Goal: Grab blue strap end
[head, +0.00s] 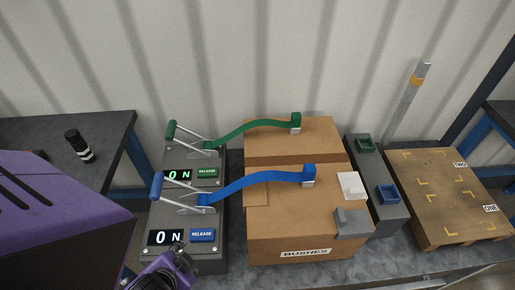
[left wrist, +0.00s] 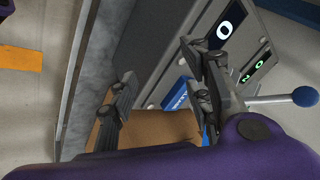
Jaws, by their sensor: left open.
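The blue strap (head: 255,182) runs right from the lower coupler unit over the cardboard boxes. Its end is a blue block (head: 309,170) with a metallic lower part, by the top of the front box. My left gripper (head: 178,252) is in front of the lower unit, near its blue RELEASE button (head: 202,235), well to the left of and below the strap end. In the left wrist view my left gripper (left wrist: 163,90) is open, its fingers apart, with nothing seen held between them. The strap end is not clearly visible there. My right gripper is not in view.
A green strap (head: 250,128) lies behind, ending in a green block (head: 296,121). The BUSHES box (head: 290,235) carries white and grey blocks. Right of it stands a grey stand with a green socket (head: 365,143) and a blue socket (head: 388,193), then a pallet-like board (head: 440,185).

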